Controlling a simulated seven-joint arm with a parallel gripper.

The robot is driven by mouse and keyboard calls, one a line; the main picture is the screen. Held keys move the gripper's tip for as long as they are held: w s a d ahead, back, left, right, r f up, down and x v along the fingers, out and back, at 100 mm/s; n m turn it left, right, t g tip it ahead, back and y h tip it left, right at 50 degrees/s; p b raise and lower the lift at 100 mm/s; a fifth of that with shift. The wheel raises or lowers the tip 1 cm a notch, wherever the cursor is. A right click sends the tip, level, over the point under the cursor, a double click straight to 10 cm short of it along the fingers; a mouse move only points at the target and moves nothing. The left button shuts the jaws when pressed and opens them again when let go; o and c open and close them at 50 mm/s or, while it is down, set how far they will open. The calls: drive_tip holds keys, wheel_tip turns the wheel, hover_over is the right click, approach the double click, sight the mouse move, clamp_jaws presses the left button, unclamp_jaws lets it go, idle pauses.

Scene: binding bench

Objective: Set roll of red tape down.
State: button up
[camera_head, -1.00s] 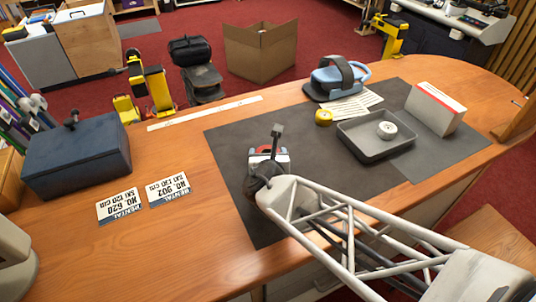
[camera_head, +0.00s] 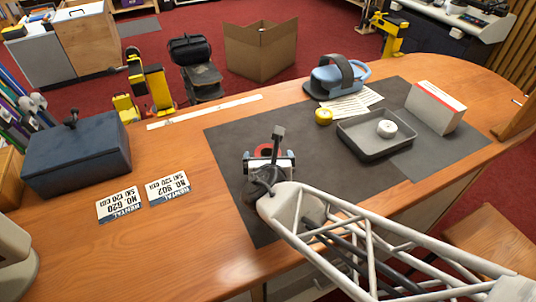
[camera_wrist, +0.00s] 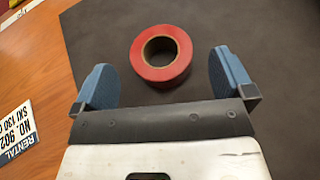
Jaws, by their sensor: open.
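The roll of red tape (camera_wrist: 161,57) lies flat on the dark mat (camera_wrist: 255,30) in the wrist view, its round hole facing up. In the head view the roll (camera_head: 266,151) shows partly, just beyond my gripper. My gripper (camera_wrist: 163,78) is open, with one blue-grey finger on each side and a clear gap between each finger and the roll. It is empty. In the head view my gripper (camera_head: 269,160) is low over the left part of the mat, and its wrist hides some of the mat.
A grey tray (camera_head: 375,147) with a white roll (camera_head: 387,129) stands to the right. A yellow roll (camera_head: 324,116) is beside it. Two rental cards (camera_head: 169,188) and a dark blue box (camera_head: 77,157) lie left. The mat between roll and tray is clear.

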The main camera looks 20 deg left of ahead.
drive_tip(key=v, duration=0.8)
drive_tip(key=shift+s+d+r, duration=0.1)
drive_tip(key=shift+s+d, duration=0.05)
drive_tip(key=shift+s, duration=0.05)
idle(0.7)
drive_tip(key=w+d+r+m+g+h, duration=0.1)
drive_tip(key=w+d+r+m+h, duration=0.2)
drive_tip(key=d+m, duration=0.65)
drive_tip(key=w+d+r+m+g+h, duration=0.1)
drive_tip(key=d+r+m+g+h, duration=0.15)
drive_tip(key=d+m+h, duration=0.45)
drive_tip(key=s+d+r+m+g+y, duration=0.2)
drive_tip(key=d+m, duration=0.6)
drive_tip(key=m, duration=0.4)
drive_tip(key=s+d+r+m+g+y, duration=0.3)
drive_tip(key=s+d+m, duration=0.3)
drive_tip(key=m, duration=0.6)
drive_tip(key=d+g, duration=0.1)
drive_tip(key=d, duration=0.1)
drive_tip(key=shift+s+d, duration=0.4)
